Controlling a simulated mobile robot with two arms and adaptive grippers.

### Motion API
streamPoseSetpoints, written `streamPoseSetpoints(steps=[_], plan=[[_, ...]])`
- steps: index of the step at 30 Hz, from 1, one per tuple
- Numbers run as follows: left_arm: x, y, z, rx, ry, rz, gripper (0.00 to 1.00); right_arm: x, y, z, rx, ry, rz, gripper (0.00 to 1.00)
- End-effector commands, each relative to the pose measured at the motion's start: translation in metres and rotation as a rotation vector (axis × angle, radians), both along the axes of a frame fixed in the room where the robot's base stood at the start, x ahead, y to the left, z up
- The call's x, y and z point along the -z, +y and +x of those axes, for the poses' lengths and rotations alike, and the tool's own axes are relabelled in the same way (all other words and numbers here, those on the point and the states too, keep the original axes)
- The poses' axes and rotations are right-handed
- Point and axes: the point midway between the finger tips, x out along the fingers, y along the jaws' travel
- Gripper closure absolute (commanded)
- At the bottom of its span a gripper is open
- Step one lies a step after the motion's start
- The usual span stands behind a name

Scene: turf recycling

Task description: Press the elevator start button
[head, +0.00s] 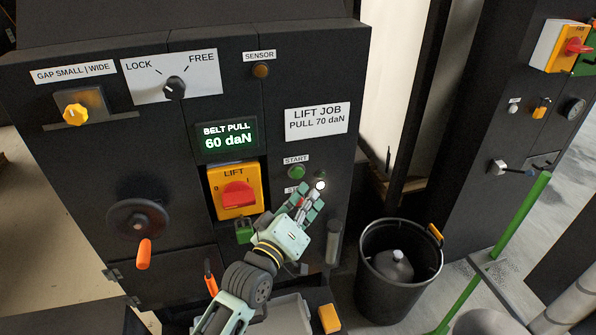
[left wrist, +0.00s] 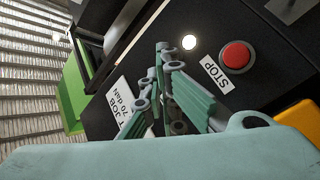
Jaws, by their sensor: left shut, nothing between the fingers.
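The green start button (head: 297,172) sits under a START label (head: 296,160) on the black panel in the head view. My left gripper (head: 309,194) is shut and empty, its fingertips just below and right of the green button, close to the panel; I cannot tell whether they touch it. In the left wrist view the shut fingers (left wrist: 163,56) point at the panel beside a lit white lamp (left wrist: 189,42) and a red button (left wrist: 236,55) labelled STOP. In the head view the gripper hides the red button; the green button is hidden in the left wrist view. My right gripper is not in view.
A yellow LIFT plate with a red rotary switch (head: 238,195) and a green padlock (head: 244,231) are left of the gripper. The display (head: 227,136) reads 60 daN. A crank wheel (head: 137,220) juts out at left. A black bin (head: 399,275) stands at right.

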Motion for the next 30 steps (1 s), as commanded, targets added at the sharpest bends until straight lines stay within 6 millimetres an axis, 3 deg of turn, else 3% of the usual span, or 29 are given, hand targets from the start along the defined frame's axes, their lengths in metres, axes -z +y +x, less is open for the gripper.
streamPoseSetpoints(steps=[9,30], plan=[[-0.002,-0.009,-0.027,-0.001,0.001,-0.001,1.0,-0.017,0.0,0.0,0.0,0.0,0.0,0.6],[-0.001,-0.009,-0.029,0.0,-0.001,-0.001,1.0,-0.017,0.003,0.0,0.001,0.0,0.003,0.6]])
